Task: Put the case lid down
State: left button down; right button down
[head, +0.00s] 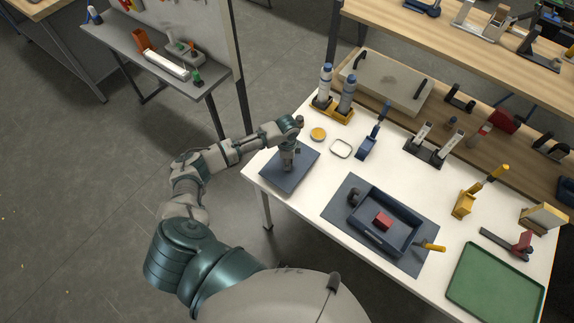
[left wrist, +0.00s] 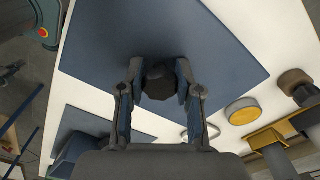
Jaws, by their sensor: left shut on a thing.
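The case lid (head: 283,181) is a flat blue-grey plate at the left corner of the white table, lying level. In the left wrist view the lid (left wrist: 160,35) fills the upper middle. My left gripper (head: 288,164) is over the lid's middle, pointing down. In the left wrist view its fingers (left wrist: 160,76) are shut on the lid's dark round knob (left wrist: 159,88). I cannot tell whether the lid touches the table. The open blue case (head: 371,235), with a red block (head: 382,220) inside, sits on a dark mat (head: 338,210) to the right. My right gripper is not in view.
A round yellow-topped item (head: 318,134), a pale ring (head: 341,148) and a yellow bottle rack (head: 331,110) stand behind the lid. A blue tool (head: 367,147) is to their right. A green tray (head: 495,285) lies at the front right. Bare table separates lid and mat.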

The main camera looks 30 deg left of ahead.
pick_arm(q)
jog(key=f, duration=0.3)
jog(key=shift+s+d, duration=0.1)
jog(key=shift+d, duration=0.3)
jog(key=shift+f, duration=0.1)
jog(key=c, duration=0.8)
grip_release()
jog(key=shift+a, duration=0.15)
jog(key=shift+a+f, duration=0.1)
jog(key=shift+a, duration=0.05)
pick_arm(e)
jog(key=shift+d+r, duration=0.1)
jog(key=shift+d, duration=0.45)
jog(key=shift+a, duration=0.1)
pick_arm(q)
notch_tip(320, 180, up, 11)
jog(key=shift+r, duration=0.6)
